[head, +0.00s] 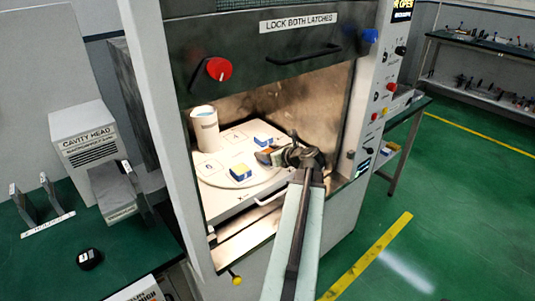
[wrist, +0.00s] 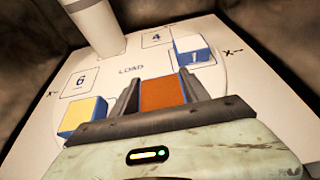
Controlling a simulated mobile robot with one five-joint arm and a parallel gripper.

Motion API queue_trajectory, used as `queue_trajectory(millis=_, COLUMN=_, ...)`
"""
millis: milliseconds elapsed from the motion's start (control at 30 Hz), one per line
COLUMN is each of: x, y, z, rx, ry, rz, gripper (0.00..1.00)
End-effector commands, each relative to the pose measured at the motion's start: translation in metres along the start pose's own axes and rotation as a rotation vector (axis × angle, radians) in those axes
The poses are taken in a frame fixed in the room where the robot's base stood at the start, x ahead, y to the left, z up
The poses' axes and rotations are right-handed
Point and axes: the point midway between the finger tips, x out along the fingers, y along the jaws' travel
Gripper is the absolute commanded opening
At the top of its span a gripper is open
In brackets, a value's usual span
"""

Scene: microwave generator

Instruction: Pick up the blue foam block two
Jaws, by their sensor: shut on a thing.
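My gripper (head: 270,157) is inside the open microwave cavity, low over the round plate. In the wrist view its two fingers (wrist: 160,88) are shut on a block with an orange-brown top and a blue edge (wrist: 162,94). In the head view this held block (head: 263,157) is partly hidden by my gripper. A blue block with a white top (head: 263,141) stands behind it, on the right in the wrist view (wrist: 192,50). A blue block with a yellow top (head: 240,172) stands at left, also in the wrist view (wrist: 82,118). I cannot read a number on any block.
A white cylinder (head: 205,128) stands at the back left of the plate (wrist: 118,72), which has numbered squares and the word LOAD. The raised door (head: 285,50) hangs above my arm, and the cavity's right wall (head: 338,115) is close to my gripper.

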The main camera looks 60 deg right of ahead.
Motion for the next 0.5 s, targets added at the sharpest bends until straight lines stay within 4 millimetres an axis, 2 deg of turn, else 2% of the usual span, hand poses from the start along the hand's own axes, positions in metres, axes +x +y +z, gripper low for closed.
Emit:
queue_trajectory(millis=33, x=-0.006, y=0.0, z=0.015, rx=0.0, ry=0.0, rz=0.0, gripper=0.17)
queue_trajectory(millis=300, x=-0.029, y=-0.001, z=0.068, rx=0.0, ry=0.0, rz=-0.001, gripper=0.17)
queue_trajectory(millis=400, x=-0.034, y=-0.001, z=0.08, rx=0.0, ry=0.0, rz=-0.001, gripper=0.17)
queue_trajectory(millis=500, x=-0.035, y=-0.001, z=0.083, rx=0.001, ry=0.0, rz=-0.001, gripper=0.17)
